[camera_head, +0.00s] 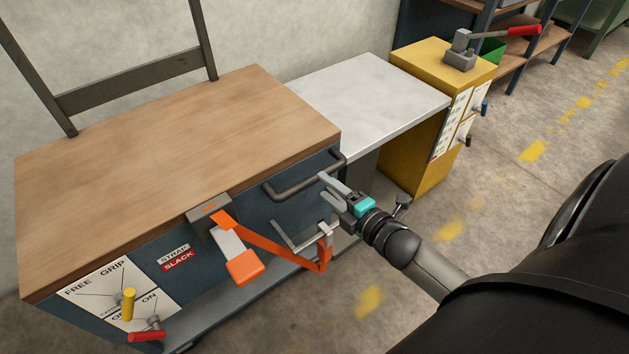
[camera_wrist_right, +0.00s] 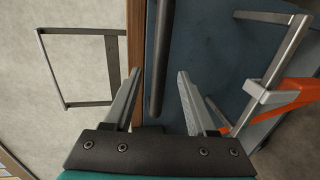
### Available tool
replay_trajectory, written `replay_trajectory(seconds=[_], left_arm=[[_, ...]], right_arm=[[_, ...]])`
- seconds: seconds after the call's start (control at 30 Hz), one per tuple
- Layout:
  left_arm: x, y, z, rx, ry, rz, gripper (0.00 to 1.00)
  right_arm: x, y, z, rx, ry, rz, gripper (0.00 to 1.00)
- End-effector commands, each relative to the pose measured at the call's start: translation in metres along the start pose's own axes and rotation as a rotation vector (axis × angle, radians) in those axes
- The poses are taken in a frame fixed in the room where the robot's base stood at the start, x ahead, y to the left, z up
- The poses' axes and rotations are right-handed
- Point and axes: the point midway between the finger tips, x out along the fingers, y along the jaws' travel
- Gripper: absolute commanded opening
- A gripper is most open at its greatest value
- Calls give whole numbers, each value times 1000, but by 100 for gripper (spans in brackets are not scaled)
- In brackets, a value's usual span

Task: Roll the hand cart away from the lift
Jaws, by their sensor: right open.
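The hand cart has a wooden top (camera_head: 180,160), a blue body and a dark bar handle (camera_head: 292,187) on its front near the right end. The lift is a yellow column (camera_head: 418,120) with a pale grey platform (camera_head: 365,95), which lies against the cart's right edge. My right gripper (camera_head: 325,187) is open at the right part of the bar handle. In the right wrist view, the bar (camera_wrist_right: 160,60) shows between the two spread fingers (camera_wrist_right: 160,74); contact cannot be told. My left gripper is out of view.
An orange strap (camera_head: 270,242) runs from a grey buckle on the cart's front to a bracket below the handle. Yellow (camera_head: 128,303) and red (camera_head: 147,335) levers stick out at front left. The lift carries a red-handled lever (camera_head: 522,31). Floor at right is open.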

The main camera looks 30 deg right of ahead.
Motion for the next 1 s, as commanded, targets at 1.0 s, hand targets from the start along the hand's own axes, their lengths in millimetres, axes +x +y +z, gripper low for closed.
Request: replay_trajectory(seconds=[1.0], left_arm=[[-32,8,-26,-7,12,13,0]], right_arm=[[54,0,0,0,0,-1,45]])
